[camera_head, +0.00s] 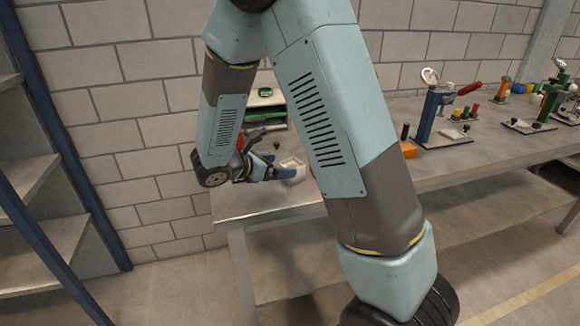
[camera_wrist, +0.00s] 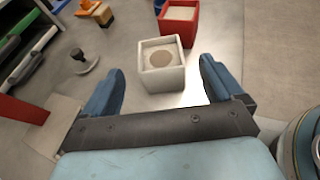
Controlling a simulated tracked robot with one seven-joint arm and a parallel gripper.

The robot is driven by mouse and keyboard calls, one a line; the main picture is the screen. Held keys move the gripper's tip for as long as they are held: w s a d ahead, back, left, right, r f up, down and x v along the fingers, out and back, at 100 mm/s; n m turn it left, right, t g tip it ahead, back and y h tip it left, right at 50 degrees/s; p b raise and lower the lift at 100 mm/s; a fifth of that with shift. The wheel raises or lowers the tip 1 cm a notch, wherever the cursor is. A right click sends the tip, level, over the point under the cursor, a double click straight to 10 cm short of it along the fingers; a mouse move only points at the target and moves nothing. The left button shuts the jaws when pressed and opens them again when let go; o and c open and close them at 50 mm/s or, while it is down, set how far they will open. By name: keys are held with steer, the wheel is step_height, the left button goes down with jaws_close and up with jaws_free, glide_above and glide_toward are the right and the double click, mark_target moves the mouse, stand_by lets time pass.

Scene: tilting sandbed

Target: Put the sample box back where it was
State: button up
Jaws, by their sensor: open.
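A small white open-topped box (camera_wrist: 165,82) with a pale filling and a round darker patch stands upright on the grey table in the wrist view. It also shows in the head view as a white box (camera_head: 293,171) near the table's left end. My gripper (camera_wrist: 161,67) is open, with one blue finger to each side of the white box and a visible gap on both sides. Nothing is held. In the head view my gripper (camera_head: 276,169) is low over the table beside the box, partly hidden by my arm.
A red box (camera_wrist: 188,32) with similar filling stands just beyond the white one. A rack with green and white handles (camera_wrist: 25,55) and a black knob (camera_wrist: 83,60) are at left. An orange block (camera_head: 403,153) and a blue clamp stand (camera_head: 430,115) stand further right on the table.

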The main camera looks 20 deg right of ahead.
steer(key=v, duration=0.4)
steer(key=shift+s+r, duration=0.1)
steer(key=shift+s, duration=0.05)
steer(key=s+d+r+m+y, duration=0.3)
steer(key=s+r+m+y, duration=0.1)
steer(key=s+r+m, duration=0.2)
steer(key=s+d+r+m+y, duration=0.3)
steer(key=s+r+m, duration=0.3)
steer(key=s+m, duration=0.3)
steer(key=s+d+r+m+y, duration=0.3)
steer(key=s+r+m+y, duration=0.2)
steer(key=s+r+m, duration=0.1)
steer(key=s+m, duration=0.1)
steer(key=s, duration=0.1)
steer(key=shift+s+d+t, duration=0.3)
steer(key=shift+s, duration=0.05)
